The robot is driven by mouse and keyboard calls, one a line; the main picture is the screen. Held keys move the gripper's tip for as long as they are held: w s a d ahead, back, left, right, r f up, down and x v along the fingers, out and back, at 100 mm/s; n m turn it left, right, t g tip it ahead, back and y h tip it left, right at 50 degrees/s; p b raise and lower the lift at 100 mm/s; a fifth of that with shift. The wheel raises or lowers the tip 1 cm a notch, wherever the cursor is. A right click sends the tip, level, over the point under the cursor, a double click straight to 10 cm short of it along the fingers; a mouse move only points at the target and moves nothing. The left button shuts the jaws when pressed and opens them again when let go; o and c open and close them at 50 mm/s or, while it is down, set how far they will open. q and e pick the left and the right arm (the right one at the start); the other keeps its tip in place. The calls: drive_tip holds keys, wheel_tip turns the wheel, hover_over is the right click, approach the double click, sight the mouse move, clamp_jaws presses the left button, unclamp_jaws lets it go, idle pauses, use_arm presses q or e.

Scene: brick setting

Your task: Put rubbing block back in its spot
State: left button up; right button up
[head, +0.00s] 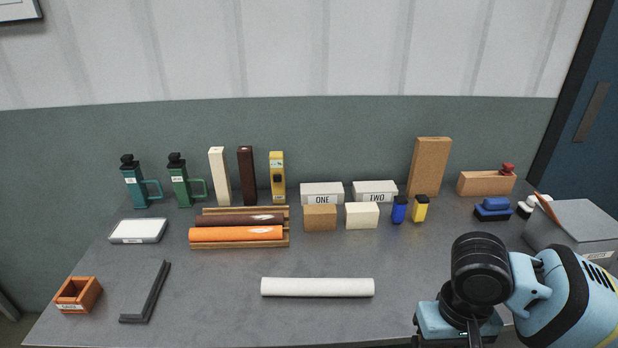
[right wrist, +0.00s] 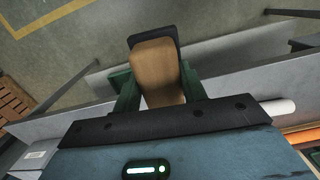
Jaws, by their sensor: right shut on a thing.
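The held block (right wrist: 157,72) has a tan wooden body and a dark sole or pad along one side. In the right wrist view it sits between the green fingers of my right gripper (right wrist: 158,88), which is shut on it. In the head view my right arm is at the lower right, over the table's front edge. The fingers and the block are hidden there. I take the held block to be the rubbing block. A blue block with a dark base (head: 492,209) stands at the table's right. No spot labelled for the rubbing block is readable. My left gripper is not in view.
A white roll (head: 318,287) lies at the front middle. A black L-shaped piece (head: 147,292) and an orange box (head: 78,294) are at front left. A grey box (head: 572,229) is at the right. Labelled boxes ONE (head: 322,193) and TWO (head: 375,192) stand behind.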

drive_tip(key=shift+t, duration=0.4)
drive_tip(key=r, duration=0.3)
drive_tip(key=r+p, duration=0.1)
drive_tip(key=shift+w+r, duration=0.15)
drive_tip(key=shift+w, duration=0.15)
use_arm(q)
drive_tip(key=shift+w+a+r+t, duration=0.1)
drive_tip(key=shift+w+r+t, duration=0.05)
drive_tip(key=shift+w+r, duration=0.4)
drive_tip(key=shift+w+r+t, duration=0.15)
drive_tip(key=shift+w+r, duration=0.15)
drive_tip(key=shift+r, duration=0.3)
